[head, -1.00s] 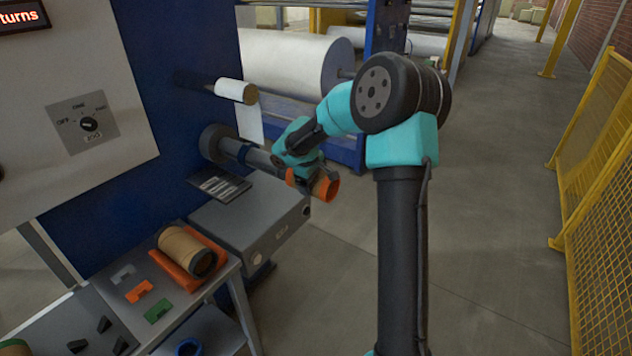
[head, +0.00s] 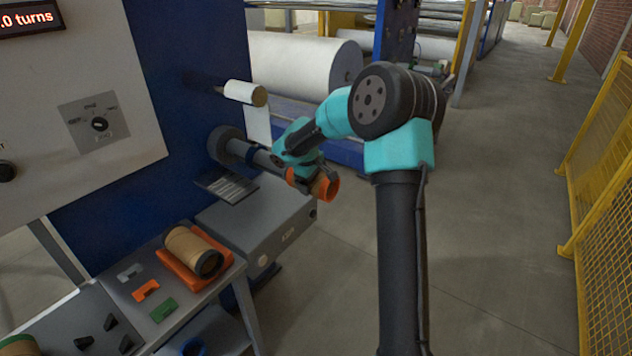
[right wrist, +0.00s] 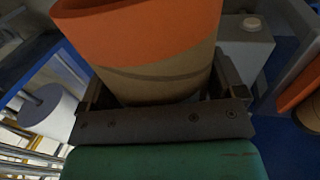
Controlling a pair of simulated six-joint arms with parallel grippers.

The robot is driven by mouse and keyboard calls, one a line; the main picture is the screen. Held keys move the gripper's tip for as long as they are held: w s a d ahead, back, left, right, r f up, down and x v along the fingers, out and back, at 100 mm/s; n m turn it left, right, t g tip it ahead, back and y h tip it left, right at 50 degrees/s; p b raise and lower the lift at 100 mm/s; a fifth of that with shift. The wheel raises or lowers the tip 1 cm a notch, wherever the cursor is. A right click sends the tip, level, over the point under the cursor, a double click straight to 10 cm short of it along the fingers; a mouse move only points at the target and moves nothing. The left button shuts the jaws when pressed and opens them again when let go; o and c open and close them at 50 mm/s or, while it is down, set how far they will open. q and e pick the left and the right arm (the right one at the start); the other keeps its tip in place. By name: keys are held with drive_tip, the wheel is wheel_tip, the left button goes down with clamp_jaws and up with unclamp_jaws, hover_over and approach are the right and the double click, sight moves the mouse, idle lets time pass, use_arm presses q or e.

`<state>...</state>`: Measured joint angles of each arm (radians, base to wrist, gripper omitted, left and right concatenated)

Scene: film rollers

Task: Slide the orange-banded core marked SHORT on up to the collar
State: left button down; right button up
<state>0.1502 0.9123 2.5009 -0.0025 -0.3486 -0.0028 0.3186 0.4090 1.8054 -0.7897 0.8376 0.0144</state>
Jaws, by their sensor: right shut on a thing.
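The orange-banded core (head: 329,188), brown with orange at its outer end, is at the free end of the dark shaft (head: 262,158) in the head view. The dark collar (head: 222,145) is at the shaft's wall end, with bare shaft between it and the core. A narrow blue ring sits on the shaft near the collar. My right gripper (head: 312,178) is shut on the core. In the right wrist view, the core (right wrist: 150,50) sits between the fingers (right wrist: 160,98) with its orange band towards the top. No SHORT mark is readable. My left gripper is not in view.
A second brown core (head: 190,248) lies on an orange tray on the side table (head: 215,290), near small grey, orange and green pieces. A white roll (head: 242,92) juts from the blue panel above the shaft. A grey box (head: 265,225) stands below the shaft.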

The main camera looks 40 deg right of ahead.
sight(277, 164)
drive_tip(key=shift+w+a, duration=0.1)
drive_tip(key=shift+w, duration=0.5)
drive_tip(key=shift+w+a, duration=0.15)
drive_tip(key=shift+w, duration=0.7)
drive_tip(key=shift+w+a, duration=0.15)
drive_tip(key=shift+w, duration=0.7)
drive_tip(key=shift+w, duration=0.15)
drive_tip(key=shift+w+a, duration=0.15)
drive_tip(key=shift+w, duration=0.65)
drive_tip(key=shift+w+a, duration=0.15)
drive_tip(key=shift+w, duration=0.65)
drive_tip(key=shift+w, duration=0.1)
drive_tip(key=shift+w+a, duration=0.15)
drive_tip(key=shift+w, duration=0.65)
drive_tip(key=shift+w+a, duration=0.15)
drive_tip(key=shift+w, duration=0.65)
drive_tip(key=shift+w, duration=0.1)
drive_tip(key=shift+w+a, duration=0.15)
drive_tip(key=shift+w, duration=0.7)
drive_tip(key=shift+w+a, duration=0.15)
drive_tip(key=shift+w, duration=0.65)
